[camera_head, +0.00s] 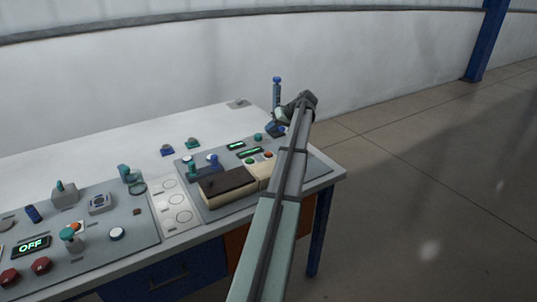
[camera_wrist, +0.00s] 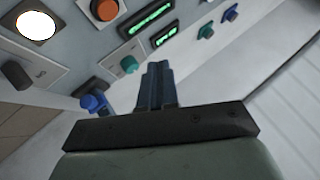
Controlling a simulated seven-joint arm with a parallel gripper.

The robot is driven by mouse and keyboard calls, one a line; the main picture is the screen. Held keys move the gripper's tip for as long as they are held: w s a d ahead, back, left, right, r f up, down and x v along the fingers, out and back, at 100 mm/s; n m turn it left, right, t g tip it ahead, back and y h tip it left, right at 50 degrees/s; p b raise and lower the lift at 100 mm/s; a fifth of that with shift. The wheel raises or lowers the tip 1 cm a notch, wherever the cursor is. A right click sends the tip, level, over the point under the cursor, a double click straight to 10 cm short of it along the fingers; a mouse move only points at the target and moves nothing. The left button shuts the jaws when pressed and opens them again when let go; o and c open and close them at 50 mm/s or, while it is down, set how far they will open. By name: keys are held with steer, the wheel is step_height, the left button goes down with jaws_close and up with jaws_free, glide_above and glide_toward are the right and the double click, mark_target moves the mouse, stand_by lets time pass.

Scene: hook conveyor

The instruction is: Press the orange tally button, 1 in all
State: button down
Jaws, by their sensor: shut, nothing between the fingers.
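An orange round button (camera_wrist: 104,9) in a grey surround shows at the top of the wrist view, ahead and to the left of my fingertips. A small orange-red button on the right-hand panel (camera_head: 267,155) in the head view may be the same one. Another orange part (camera_head: 76,226) sits on the left-hand panel. I cannot read which is labelled tally. My gripper (camera_wrist: 156,68) is shut and empty, its fingers apart from the orange button. In the head view my gripper (camera_head: 277,128) is over the far right of the table, partly hidden by my arm.
Green-lit displays (camera_wrist: 151,19), a teal knob (camera_wrist: 129,64), a blue knob (camera_wrist: 91,102) and a lit white button (camera_wrist: 35,25) surround the area. A dark-topped block (camera_head: 227,181) lies on the right-hand panel. A blue post (camera_head: 277,90) stands behind. The white tabletop's back left is clear.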

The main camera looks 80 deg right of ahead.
mark_target(271, 153)
steer(key=shift+f, duration=0.1)
steer(key=shift+f, duration=4.3)
steer(key=shift+f, duration=0.85)
steer(key=shift+r, duration=0.85)
steer(key=shift+r, duration=2.5)
